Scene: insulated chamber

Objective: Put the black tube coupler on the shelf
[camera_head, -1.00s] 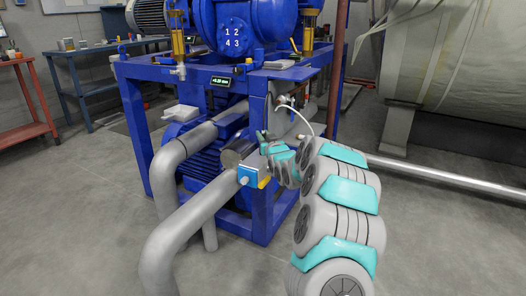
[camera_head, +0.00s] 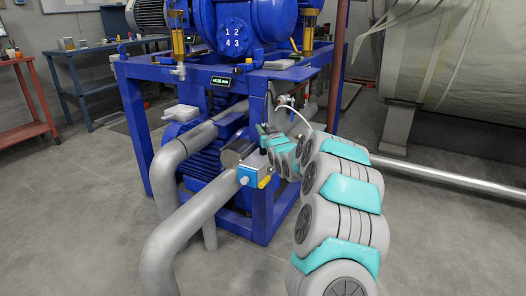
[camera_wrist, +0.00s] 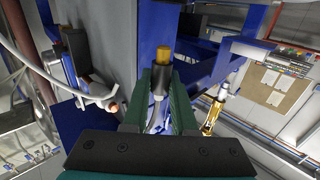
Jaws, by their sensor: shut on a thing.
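My gripper (camera_wrist: 160,88) has dark green fingers, closed on a small dark cylindrical piece, apparently the black tube coupler (camera_wrist: 160,81). An amber-brown end (camera_wrist: 163,56) shows beyond the dark part, and I cannot tell whether it belongs to the same piece. I cannot identify the shelf with certainty.
The blue machine frame (camera_head: 262,95) stands close to my arm. Thick grey pipes (camera_head: 178,232) bend in front of it. A blue box (camera_head: 247,175) sits near the post. A white hose (camera_head: 303,112) curves behind my gripper. A workbench (camera_head: 90,50) stands at the back left.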

